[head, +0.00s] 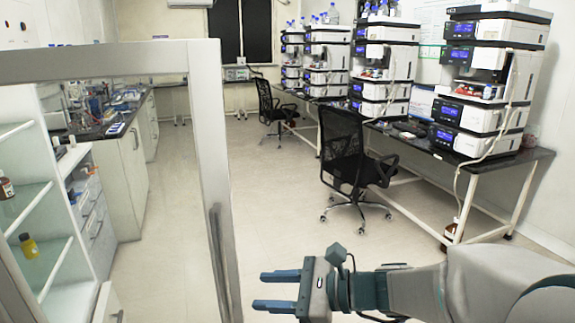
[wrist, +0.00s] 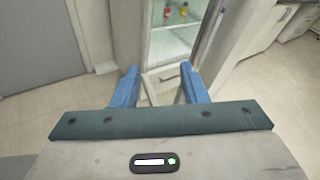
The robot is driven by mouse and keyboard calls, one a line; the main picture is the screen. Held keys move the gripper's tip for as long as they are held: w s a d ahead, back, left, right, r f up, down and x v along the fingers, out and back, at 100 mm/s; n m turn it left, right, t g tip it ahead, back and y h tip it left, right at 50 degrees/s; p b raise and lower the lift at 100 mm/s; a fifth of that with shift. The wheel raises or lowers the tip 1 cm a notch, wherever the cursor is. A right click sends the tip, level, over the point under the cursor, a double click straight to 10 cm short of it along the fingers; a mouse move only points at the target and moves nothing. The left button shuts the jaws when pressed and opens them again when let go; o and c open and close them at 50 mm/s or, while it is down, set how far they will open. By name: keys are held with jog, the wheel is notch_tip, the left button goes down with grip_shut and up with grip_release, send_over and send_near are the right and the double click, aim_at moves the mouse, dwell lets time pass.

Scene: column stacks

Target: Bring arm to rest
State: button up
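My gripper (head: 277,290) is at the bottom centre of the head view, stretched out to the left over the floor. Its two blue fingers are spread apart with nothing between them. In the wrist view my gripper (wrist: 158,90) also shows open and empty, with a cabinet's lower front beyond the fingers. My arm (head: 420,288) enters the head view from the right edge, held up above the floor.
A glass-fronted cabinet frame (head: 212,170) stands close at left, with bottles on shelves (head: 38,262) inside. Black chairs (head: 350,160) and a dark bench (head: 460,160) with instrument stacks (head: 480,85) line the right. The middle floor (head: 265,190) is clear.

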jog(key=s+d+f+n+g+h+p, duration=0.25)
jog(key=s+d+f+n+h, duration=0.3)
jog(key=s+n+h, duration=0.35)
jog(key=w+d+r+n+t+h+p, duration=0.1)
jog(key=d+r+n+t+h, duration=0.1)
jog(key=d+n+h, duration=0.3)
jog(key=d+n, duration=0.3)
jog(key=d, duration=0.4)
jog(key=shift+d+r+n+h, duration=0.15)
jog(key=shift+r+n+h, duration=0.15)
jog(key=shift+n+h, duration=0.1)
